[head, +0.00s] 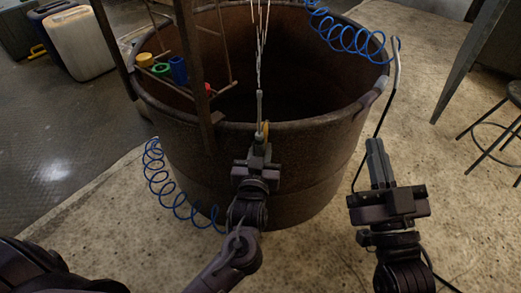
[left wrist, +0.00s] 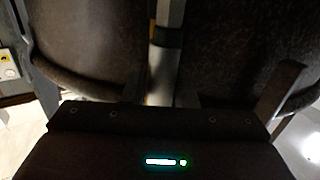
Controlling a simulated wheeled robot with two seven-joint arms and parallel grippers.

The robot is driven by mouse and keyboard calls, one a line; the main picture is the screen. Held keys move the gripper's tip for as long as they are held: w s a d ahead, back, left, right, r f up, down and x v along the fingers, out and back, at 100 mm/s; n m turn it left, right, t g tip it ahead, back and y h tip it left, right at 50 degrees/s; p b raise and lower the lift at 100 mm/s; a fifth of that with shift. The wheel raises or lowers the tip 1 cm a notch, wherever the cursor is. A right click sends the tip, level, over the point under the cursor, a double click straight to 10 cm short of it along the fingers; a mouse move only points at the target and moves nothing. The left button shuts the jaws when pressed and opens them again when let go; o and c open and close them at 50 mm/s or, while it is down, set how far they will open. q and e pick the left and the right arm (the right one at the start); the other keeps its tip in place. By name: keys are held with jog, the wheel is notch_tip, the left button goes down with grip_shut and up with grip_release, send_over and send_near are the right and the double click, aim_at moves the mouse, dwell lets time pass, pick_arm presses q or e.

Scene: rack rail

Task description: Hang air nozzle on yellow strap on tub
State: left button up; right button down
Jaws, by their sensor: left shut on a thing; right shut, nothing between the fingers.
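My left gripper (head: 258,150) is at the near outer wall of the brown tub (head: 185,142), just below the rim. It is shut on a slim grey upright piece, apparently the air nozzle (head: 259,106), whose upper part stands above my fingers. In the left wrist view the grey piece (left wrist: 165,60) runs up the middle. A small yellow bit, probably the yellow strap (head: 265,129), shows right beside it at the rim. I cannot tell whether they touch. My right gripper (head: 377,150) is shut and empty, right of the tub.
Pale twisted wires (head: 260,45) hang above the nozzle. A blue coiled hose (head: 165,188) lies left of the tub, and another blue coil (head: 350,40) crosses the far right rim. A rack with coloured rings (head: 160,69) is at the left rim. A stool (head: 500,120) stands at right.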

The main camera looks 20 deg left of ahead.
pick_arm(q)
jog(key=shift+s+f+b, duration=0.2)
jog(key=shift+f+b, duration=0.2)
jog(key=shift+f, duration=1)
jog(key=o, duration=1.1)
jog(key=shift+w, duration=0.2)
jog(key=shift+c, duration=0.2)
jog(key=shift+r, duration=0.15)
